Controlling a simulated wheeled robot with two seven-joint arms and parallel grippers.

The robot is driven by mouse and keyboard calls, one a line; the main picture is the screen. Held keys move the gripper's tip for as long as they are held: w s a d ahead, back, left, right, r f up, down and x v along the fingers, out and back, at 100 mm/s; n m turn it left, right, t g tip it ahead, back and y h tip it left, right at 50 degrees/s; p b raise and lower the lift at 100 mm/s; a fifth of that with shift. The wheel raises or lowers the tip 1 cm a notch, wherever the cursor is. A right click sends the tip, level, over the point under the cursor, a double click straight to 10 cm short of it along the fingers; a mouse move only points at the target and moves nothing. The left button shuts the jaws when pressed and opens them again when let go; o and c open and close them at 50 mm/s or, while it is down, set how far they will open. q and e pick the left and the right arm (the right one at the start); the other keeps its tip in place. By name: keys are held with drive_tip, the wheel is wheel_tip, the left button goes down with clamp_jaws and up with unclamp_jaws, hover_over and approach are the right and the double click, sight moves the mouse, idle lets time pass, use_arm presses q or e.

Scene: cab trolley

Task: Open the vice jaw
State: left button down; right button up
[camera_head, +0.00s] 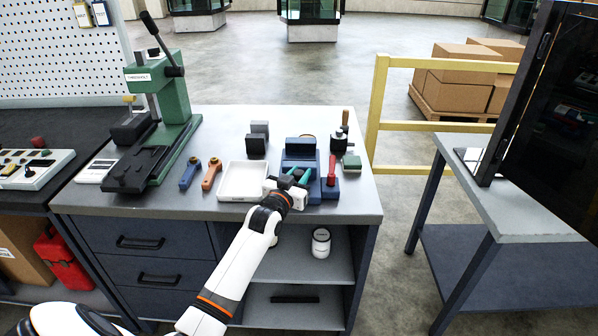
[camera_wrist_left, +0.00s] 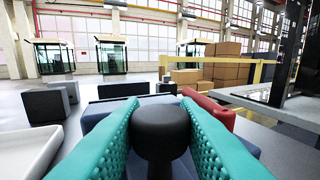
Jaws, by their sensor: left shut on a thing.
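The blue vice (camera_head: 301,152) stands near the right front of the grey workbench. Its blue body also shows behind the fingers in the left wrist view (camera_wrist_left: 122,89). My left gripper (camera_head: 297,178) reaches it from the front. In the left wrist view its teal fingers (camera_wrist_left: 162,135) are shut on a black round knob (camera_wrist_left: 162,128) at the near side of the vice. The fingers hide part of the vice, and I cannot tell how far apart its jaws are. My right gripper is not in view.
A red-handled tool (camera_head: 331,170) lies close to the right of the vice. A white tray (camera_head: 243,181) is to the left, with dark blocks (camera_head: 256,144) behind it. A green press (camera_head: 172,95) stands further left. A yellow rail (camera_head: 376,100) is beyond the bench's right side.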

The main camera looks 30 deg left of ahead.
use_arm(q)
drive_tip(key=c, duration=1.4)
unclamp_jaws()
drive_tip(key=shift+s, duration=0.1)
drive_tip(key=s+d, duration=0.2)
drive_tip(key=s, duration=0.9)
drive_tip(key=shift+s+b, duration=0.35)
drive_tip(key=shift+b, duration=0.05)
drive_tip(key=shift+f, duration=0.1)
